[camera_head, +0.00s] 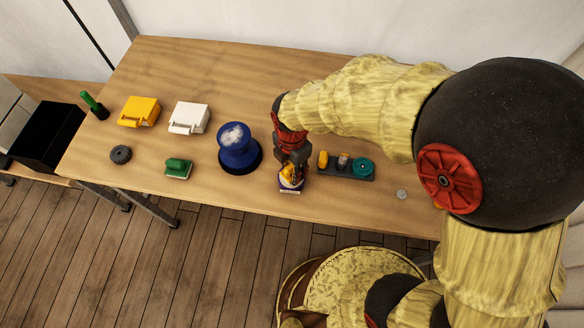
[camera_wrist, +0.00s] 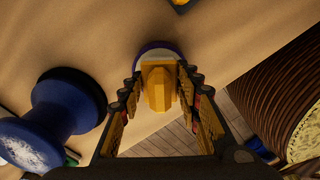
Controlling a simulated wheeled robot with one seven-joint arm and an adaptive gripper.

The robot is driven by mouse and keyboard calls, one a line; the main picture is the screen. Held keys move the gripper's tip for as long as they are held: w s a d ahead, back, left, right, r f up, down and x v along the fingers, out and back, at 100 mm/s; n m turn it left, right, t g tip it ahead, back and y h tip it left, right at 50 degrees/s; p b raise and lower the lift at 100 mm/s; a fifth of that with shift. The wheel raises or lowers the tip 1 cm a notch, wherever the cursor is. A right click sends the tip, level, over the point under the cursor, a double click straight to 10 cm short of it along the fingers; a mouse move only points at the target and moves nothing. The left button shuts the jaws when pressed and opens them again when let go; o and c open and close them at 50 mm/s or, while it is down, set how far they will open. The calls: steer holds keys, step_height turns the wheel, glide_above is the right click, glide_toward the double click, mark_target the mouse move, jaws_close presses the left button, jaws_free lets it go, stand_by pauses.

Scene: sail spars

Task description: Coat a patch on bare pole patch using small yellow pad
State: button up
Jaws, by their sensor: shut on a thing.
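My gripper (camera_head: 291,170) points down near the front edge of the table and is shut on the small yellow pad (camera_head: 289,182). In the wrist view the yellow pad (camera_wrist: 157,88) sits between the fingers of my gripper (camera_wrist: 158,96). A purple-rimmed dish (camera_wrist: 158,45) with a pale inside is directly beyond the pad, partly hidden by it; I cannot tell whether they touch. A blue spool-shaped post (camera_head: 239,153) stands to the left, with a whitish patch (camera_head: 234,134) on its top. No other pole patch can be picked out.
A dark rack (camera_head: 346,174) with several small items stands just right of my gripper. Further left are a white box (camera_head: 189,118), a yellow box (camera_head: 139,112), a green-topped block (camera_head: 178,168) and a dark round piece (camera_head: 120,155). The rear middle of the table is clear.

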mark_target(292, 167)
steer(key=shift+f, duration=0.6)
stand_by(1.4)
steer(key=shift+r+p, duration=2.5)
steer(key=shift+r, duration=1.1)
steer(key=shift+f, duration=0.1)
